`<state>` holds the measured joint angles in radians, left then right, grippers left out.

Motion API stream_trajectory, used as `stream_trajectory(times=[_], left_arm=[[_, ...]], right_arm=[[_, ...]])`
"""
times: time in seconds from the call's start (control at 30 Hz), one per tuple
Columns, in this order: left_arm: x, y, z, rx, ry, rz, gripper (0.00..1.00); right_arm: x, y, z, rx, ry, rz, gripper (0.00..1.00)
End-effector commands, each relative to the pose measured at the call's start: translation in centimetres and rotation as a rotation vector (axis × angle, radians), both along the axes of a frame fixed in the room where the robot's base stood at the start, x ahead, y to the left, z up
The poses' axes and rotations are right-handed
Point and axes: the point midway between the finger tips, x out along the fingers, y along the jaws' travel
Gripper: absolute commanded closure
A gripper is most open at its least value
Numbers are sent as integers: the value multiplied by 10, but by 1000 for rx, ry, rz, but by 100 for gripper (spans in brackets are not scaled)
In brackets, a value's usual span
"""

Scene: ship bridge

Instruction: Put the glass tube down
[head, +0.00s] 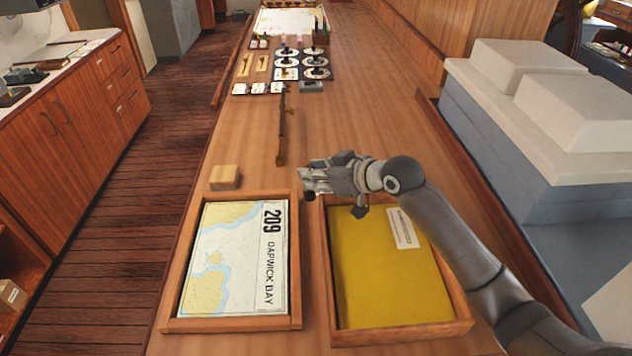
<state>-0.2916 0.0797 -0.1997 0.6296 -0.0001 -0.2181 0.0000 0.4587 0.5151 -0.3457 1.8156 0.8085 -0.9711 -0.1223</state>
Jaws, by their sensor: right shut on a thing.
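My right gripper (310,182) reaches in from the right. It is above the wooden table, just beyond the near edge trays and left of its own wrist. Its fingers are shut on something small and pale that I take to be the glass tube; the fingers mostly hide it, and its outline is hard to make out. My left gripper is not in view.
A chart tray (297,270) and a tray with a yellow sheet (330,290) fill the near table. A wooden block (224,177) and a long dark stick (281,130) lie beyond. Dials (287,73) and small items crowd farther back. Bare wood (350,115) lies right of the stick.

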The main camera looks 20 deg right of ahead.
Motion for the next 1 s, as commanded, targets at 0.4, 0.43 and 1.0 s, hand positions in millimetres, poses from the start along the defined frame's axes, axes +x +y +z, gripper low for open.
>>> stream_trajectory(times=[0.4, 0.43, 1.0], left_arm=[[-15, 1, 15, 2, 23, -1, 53], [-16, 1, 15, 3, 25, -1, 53], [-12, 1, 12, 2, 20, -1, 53]], right_arm=[[9, -2, -38, 0, 1, -1, 98], [9, -2, -40, 0, 0, -1, 98], [9, -2, -44, -1, -2, 0, 53]])
